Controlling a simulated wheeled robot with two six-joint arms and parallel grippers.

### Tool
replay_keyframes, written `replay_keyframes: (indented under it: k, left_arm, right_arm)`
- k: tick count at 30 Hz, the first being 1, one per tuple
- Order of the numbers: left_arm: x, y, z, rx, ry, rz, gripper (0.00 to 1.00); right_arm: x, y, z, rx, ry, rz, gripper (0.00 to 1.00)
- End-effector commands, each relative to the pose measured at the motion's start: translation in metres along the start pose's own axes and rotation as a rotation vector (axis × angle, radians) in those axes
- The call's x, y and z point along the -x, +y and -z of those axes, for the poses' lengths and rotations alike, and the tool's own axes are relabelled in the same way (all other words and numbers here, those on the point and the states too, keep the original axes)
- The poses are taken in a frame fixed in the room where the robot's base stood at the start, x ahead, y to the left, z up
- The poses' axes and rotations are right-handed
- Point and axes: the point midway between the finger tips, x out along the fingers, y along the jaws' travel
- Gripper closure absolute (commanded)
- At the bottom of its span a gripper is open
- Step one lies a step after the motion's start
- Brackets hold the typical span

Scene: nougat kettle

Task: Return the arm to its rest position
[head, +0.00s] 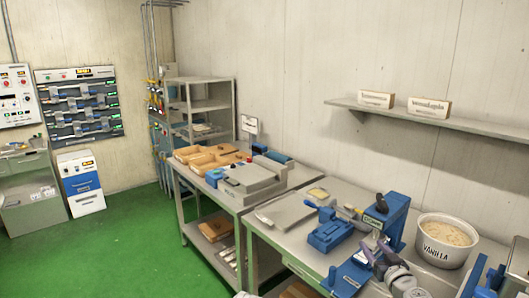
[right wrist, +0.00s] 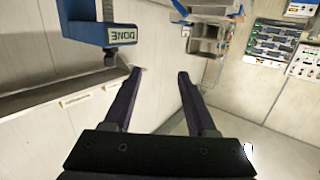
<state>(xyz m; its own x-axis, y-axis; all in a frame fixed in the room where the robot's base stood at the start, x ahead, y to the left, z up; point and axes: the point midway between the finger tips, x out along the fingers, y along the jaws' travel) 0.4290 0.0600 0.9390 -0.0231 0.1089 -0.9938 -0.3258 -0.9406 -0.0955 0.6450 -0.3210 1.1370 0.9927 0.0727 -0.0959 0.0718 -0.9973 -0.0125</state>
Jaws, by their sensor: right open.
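My right gripper (head: 376,247) is low at the right of the head view, in front of a blue machine (head: 388,216). Its two dark purple fingers are spread apart. In the right wrist view the open fingers (right wrist: 159,72) have nothing between them. The blue machine (right wrist: 98,22) also shows there, upside down, with a display that reads DONE. My left gripper is not in the head view.
A white tub marked VANILLA (head: 447,240) stands right of the machine. A blue device (head: 330,236) stands to its left on the metal table (head: 285,243). A wall shelf (head: 470,127) holds two signs. Green floor (head: 120,245) is clear at left.

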Motion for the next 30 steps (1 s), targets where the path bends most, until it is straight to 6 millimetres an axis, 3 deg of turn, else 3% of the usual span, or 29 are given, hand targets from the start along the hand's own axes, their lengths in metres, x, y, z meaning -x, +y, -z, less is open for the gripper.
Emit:
replay_keyframes:
  k: [5,10,15,17,19,22,27,30]
  left_arm:
    - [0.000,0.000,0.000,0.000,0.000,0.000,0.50]
    - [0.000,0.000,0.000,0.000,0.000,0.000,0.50]
    - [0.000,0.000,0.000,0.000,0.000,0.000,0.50]
    - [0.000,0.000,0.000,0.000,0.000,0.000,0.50]
    - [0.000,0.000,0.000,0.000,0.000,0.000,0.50]
    - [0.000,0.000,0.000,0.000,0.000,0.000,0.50]
    - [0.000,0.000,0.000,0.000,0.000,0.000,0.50]
    - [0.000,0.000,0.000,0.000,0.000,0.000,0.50]
  right_arm:
    - [-0.009,-0.065,-0.021,0.000,-0.102,0.164,0.43]
    - [-0.004,-0.155,-0.064,0.004,-0.313,0.377,0.43]
    - [0.039,-0.249,-0.135,0.042,-0.704,0.549,0.43]
    - [0.063,-0.270,-0.161,0.071,-0.869,0.559,0.43]
    - [0.090,-0.284,-0.185,0.112,-1.049,0.527,0.43]
    - [0.125,-0.289,-0.207,0.177,-1.256,0.425,0.43]
    - [0.163,-0.281,-0.219,0.262,-1.451,0.218,0.43]
    - [0.173,-0.277,-0.219,0.288,-1.494,0.137,0.43]
